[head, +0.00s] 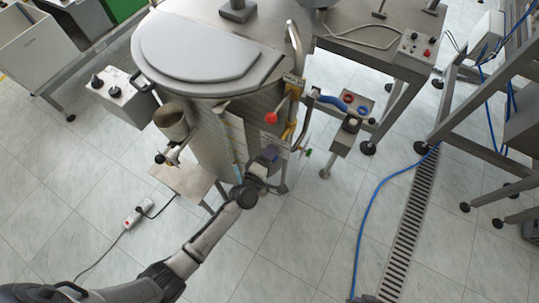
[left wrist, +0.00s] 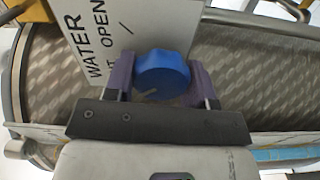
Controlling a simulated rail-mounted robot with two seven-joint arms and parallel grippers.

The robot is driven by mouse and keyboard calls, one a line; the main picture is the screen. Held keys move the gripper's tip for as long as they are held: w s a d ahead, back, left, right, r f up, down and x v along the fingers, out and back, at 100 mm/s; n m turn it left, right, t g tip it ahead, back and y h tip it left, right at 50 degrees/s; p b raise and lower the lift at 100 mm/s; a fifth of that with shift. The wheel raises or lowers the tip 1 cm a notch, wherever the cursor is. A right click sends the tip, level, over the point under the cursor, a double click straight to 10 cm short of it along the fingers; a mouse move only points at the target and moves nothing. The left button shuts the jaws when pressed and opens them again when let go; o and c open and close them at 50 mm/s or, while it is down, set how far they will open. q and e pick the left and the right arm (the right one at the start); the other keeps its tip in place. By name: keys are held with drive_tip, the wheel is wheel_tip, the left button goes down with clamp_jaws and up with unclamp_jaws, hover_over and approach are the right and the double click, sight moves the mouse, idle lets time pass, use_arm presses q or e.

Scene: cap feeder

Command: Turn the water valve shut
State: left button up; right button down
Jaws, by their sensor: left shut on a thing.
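The water valve's round blue knob (left wrist: 162,70) shows in the left wrist view, in front of a white sign (left wrist: 125,30) with the words WATER and OPEN. More lettering on the sign is partly hidden. My left gripper (left wrist: 158,80) is shut on the knob, one purple finger at each side of it. In the head view my left gripper (head: 270,155) is at the front of the grey feeder drum (head: 212,140), and the knob is hard to make out there. My right gripper is not in view.
A red knob (head: 271,118) on a yellow fitting is above my left gripper. A pedestal with blue and red rings (head: 347,98) stands to the right. A blue hose (head: 366,215) lies on the floor by the drain grate (head: 408,225). The tiled floor in front is mostly clear.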

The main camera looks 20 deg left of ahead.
use_arm(q)
drive_tip(key=shift+n, duration=0.6)
drive_tip(key=o, duration=0.9)
drive_tip(key=s, duration=0.4)
drive_tip(key=s+a+p, duration=0.1)
drive_tip(key=s, duration=0.8)
drive_tip(key=shift+s+a+p, duration=0.3)
drive_tip(key=shift+s+a, duration=0.1)
